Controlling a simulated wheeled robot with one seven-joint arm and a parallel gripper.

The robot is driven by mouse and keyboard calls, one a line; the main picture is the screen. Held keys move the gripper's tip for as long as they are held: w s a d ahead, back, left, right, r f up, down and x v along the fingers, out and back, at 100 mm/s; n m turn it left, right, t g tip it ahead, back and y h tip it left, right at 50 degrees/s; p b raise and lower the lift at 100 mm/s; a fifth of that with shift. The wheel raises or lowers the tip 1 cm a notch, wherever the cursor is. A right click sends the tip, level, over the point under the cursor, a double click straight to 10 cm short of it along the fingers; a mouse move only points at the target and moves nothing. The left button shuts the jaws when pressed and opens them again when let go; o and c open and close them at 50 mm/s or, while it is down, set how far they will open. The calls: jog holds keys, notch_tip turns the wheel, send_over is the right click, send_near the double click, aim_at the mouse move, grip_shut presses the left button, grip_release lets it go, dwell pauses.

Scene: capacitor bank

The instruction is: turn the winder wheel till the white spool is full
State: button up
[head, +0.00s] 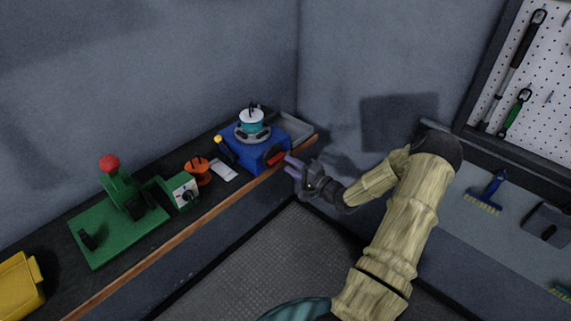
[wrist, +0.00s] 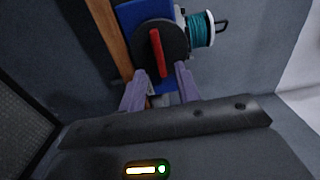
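The blue winder (head: 240,150) stands near the far end of the bench. On top of it is the white spool (head: 252,114), wound with teal wire; it also shows in the wrist view (wrist: 201,30). The winder's dark round wheel (wrist: 176,38) faces my gripper, with a red bar handle (wrist: 157,50) across it; the handle also shows in the head view (head: 277,158). My gripper (wrist: 159,80) is open, its purple fingers apart on either side of the handle's near end. I cannot tell whether they touch it. In the head view, my gripper (head: 290,165) is just beside the handle.
A yellow-tipped lever (head: 219,141), a white card (head: 223,170) and an orange spool (head: 199,169) are left of the winder. A green machine (head: 120,225) with a red knob and a yellow bin (head: 18,287) stand farther left. A grey tray (head: 292,127) is behind.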

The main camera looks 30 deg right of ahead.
jog(key=b+v, duration=0.2)
jog(key=v, duration=1.1)
jog(key=shift+s, duration=0.35)
jog(key=shift+w, duration=0.1)
dwell(0.7)
jog(key=w+a+n+g+h, duration=0.4)
jog(key=a+n+g+h, duration=0.1)
jog(key=a+n+g, duration=0.35)
jog(key=s+a+r+n+g, duration=0.2)
jog(key=s+a+r+g, duration=0.1)
jog(key=s+a, duration=0.4)
jog(key=s+a+r+n+g+h+p, duration=0.1)
jog(key=s+a+r+n+g, duration=0.2)
jog(key=s+a+r, duration=0.3)
jog(key=s+a, duration=0.1)
jog(key=a, duration=0.2)
jog(key=shift+p, duration=0.3)
jog(key=shift+a+n, duration=0.1)
jog(key=shift+n, duration=0.15)
